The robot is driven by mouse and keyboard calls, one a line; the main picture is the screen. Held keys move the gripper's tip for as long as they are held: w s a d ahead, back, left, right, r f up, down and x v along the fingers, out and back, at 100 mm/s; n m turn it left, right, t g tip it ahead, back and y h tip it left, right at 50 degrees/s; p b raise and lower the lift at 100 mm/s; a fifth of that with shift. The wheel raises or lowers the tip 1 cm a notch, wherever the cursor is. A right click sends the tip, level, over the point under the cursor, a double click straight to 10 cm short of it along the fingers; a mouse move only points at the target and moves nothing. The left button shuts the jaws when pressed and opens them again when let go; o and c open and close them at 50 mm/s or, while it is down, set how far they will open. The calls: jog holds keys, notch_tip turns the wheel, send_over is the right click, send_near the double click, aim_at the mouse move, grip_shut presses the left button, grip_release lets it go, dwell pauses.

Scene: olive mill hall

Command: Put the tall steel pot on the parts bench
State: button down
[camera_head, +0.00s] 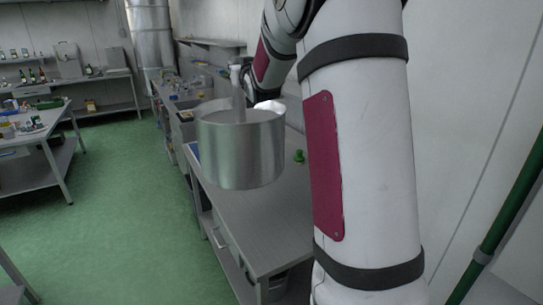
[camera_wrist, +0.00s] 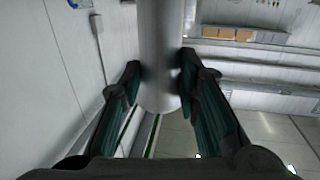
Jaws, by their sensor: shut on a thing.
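The steel pot (camera_head: 240,155) is a wide, shiny, upright open cylinder in the head view, with a pale upright post (camera_head: 239,95) rising from its middle. My gripper (camera_head: 262,103) is at the post, behind the pot's rim and mostly hidden there. In the wrist view my gripper (camera_wrist: 160,85) has its two dark fingers closed on either side of a smooth grey cylinder, which looks like this post. The pot appears held over the near grey bench (camera_head: 275,220); the gap beneath is hard to judge. I cannot tell which bench is the parts bench.
A small green item (camera_head: 299,156) lies on the near bench right of the pot. Another bench (camera_head: 45,128) at left carries small items, and a back shelf (camera_head: 100,76) holds bottles. Green floor (camera_head: 125,210) is clear between. A green pipe (camera_head: 510,210) runs at right.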

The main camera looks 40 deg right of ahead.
jog(key=shift+m+h, duration=0.3)
jog(key=shift+h, duration=0.1)
jog(key=s+f, duration=0.3)
jog(key=s+d+f, duration=0.1)
jog(key=s+f, duration=0.2)
jog(key=f, duration=0.1)
jog(key=s+d+f, duration=0.1)
jog(key=s+f, duration=0.2)
jog(key=f, duration=0.1)
jog(key=shift+p, duration=0.3)
jog(key=h, duration=0.1)
send_near(278, 143)
notch_tip(278, 143, up, 3)
jog(key=shift+m+g, duration=0.4)
jog(key=shift+g, duration=0.1)
jog(key=b+x, duration=0.1)
jog(key=b, duration=0.1)
jog(key=b+x, duration=0.2)
jog(key=d+b+x, duration=0.1)
jog(key=b+x, duration=0.1)
jog(key=shift+f, duration=0.4)
jog(key=w+d+f+b, duration=0.1)
jog(key=w, duration=0.2)
jog(key=w+d+f+b, duration=0.1)
jog(key=w+d+b, duration=0.1)
jog(key=w, duration=0.1)
jog(key=w+d+f+b, duration=0.2)
jog(key=shift+w+d+f, duration=0.15)
jog(key=shift+w+d, duration=0.05)
jog(key=shift+w, duration=0.2)
